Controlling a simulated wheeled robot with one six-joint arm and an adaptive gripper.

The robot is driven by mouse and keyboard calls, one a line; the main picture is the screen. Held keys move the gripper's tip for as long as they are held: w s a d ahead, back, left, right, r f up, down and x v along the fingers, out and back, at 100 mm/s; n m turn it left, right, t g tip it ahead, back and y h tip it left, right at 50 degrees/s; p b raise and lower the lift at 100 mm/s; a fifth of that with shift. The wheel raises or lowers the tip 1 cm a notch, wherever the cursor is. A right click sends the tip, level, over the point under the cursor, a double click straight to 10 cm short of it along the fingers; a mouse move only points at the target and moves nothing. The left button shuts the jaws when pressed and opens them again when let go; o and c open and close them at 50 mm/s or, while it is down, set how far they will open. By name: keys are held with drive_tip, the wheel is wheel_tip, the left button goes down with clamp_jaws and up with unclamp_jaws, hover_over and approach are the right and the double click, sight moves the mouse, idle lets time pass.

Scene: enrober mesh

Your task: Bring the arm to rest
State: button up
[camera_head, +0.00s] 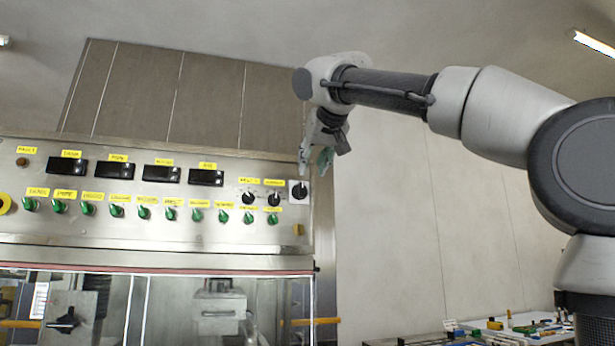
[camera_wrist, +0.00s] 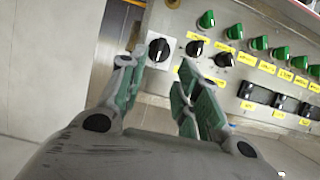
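My gripper (camera_wrist: 157,85) shows in the wrist view with its two green-padded fingers apart and nothing between them. In that view a black rotary knob on a white plate (camera_wrist: 159,50) lies just beyond the fingertips. In the head view my arm reaches in from the right, bent at the elbow. My gripper (camera_head: 317,163) hangs down from its end in front of the right end of the control panel (camera_head: 130,233). The black knob (camera_head: 299,190) on its pale plate shows just below and left of the fingers. I cannot tell whether the fingers touch it.
The panel carries a row of green switches (camera_head: 143,212), two more black knobs (camera_head: 249,198) and several dark displays (camera_head: 114,170). A glazed machine front lies below. A table (camera_head: 493,338) with small parts stands at lower right. The space before the pale wall (camera_head: 400,230) is free.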

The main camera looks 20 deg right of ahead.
drive_tip(key=shift+v, duration=1.1)
